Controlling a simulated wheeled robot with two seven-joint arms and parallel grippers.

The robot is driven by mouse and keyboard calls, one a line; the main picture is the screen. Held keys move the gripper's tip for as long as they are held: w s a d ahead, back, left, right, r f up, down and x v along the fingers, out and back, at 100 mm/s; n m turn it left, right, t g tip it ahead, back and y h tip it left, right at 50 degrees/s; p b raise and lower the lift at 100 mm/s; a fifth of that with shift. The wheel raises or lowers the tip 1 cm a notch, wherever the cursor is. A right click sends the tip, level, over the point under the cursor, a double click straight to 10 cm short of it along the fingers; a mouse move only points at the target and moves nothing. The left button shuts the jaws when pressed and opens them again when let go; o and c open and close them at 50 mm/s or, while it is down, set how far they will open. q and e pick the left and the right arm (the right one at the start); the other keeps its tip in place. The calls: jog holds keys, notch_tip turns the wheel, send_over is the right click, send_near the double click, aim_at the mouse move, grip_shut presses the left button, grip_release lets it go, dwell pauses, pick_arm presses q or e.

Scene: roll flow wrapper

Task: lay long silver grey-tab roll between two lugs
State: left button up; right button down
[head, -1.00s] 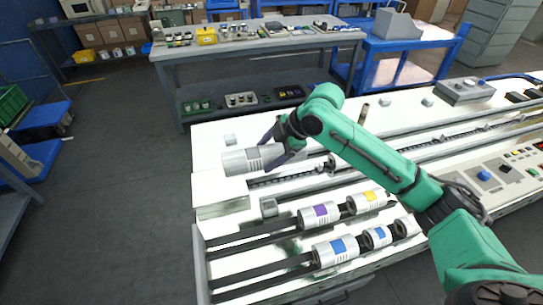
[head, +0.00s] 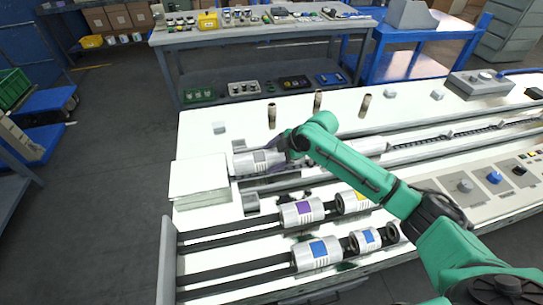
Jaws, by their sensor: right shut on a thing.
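The silver roll with a grey tab (head: 256,163) lies level in my right gripper (head: 281,152), which is shut on its right end. It is over the left end of the long chain channel (head: 420,142), beside a white block-shaped cover. I cannot tell whether the roll touches the channel. Small lugs (head: 447,134) stand along the channel to the right; any near the roll are hidden by it, the gripper and my arm. My left gripper is not in view.
White-topped cover (head: 200,178) stands left of the roll. Brown pegs (head: 318,101) stand behind. A control panel (head: 478,184) is at right.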

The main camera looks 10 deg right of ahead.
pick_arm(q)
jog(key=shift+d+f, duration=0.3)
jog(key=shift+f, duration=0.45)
pick_arm(e)
jog(key=shift+a+f, duration=0.2)
jog(key=shift+f, duration=0.3)
pick_arm(q)
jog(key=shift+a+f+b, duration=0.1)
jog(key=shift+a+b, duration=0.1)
jog(key=shift+b, duration=0.2)
pick_arm(e)
jog(key=shift+f, duration=0.35)
grip_release()
jog(key=shift+s+d+f, duration=0.1)
jog(key=shift+s+f, duration=0.05)
jog(key=shift+f, duration=0.05)
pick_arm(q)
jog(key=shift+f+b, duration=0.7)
pick_arm(e)
jog(key=v, duration=1.4)
jog(key=shift+r, duration=0.4)
